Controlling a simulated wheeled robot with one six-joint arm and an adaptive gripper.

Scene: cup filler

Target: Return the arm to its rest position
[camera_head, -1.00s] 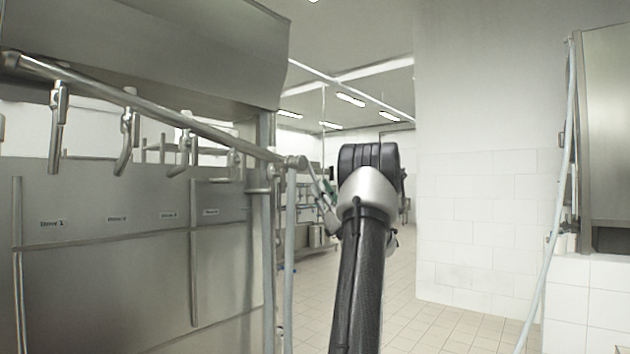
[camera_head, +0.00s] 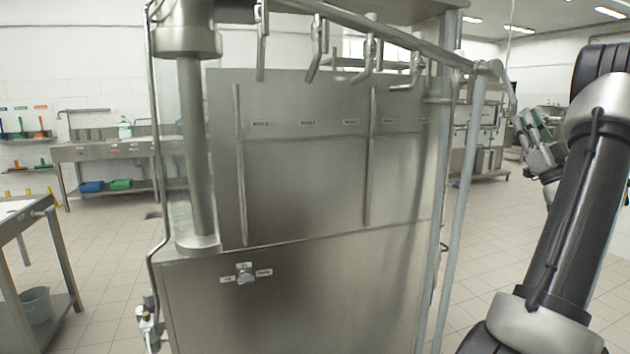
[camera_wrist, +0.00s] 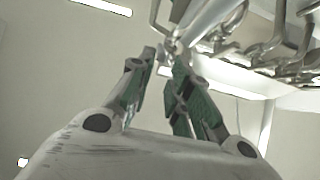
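My arm (camera_head: 585,190) stands folded upright at the right edge of the head view. My gripper shows beyond it (camera_head: 527,122), small and partly hidden by the arm. In the wrist view my gripper (camera_wrist: 164,62) has its two green-padded fingers apart, with nothing held between them. The wrist view looks up past the fingers at the ceiling and overhead pipes. The fingertips appear near the pipes in that picture, but I cannot tell the distance.
A large steel filling machine (camera_head: 320,280) fills the middle, with a pipe (camera_head: 425,45) and several hanging nozzles above. A sink bench (camera_head: 100,150) stands at the back left, a steel table (camera_head: 55,235) with a bucket (camera_head: 35,305) at the left. Tiled floor is clear between them.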

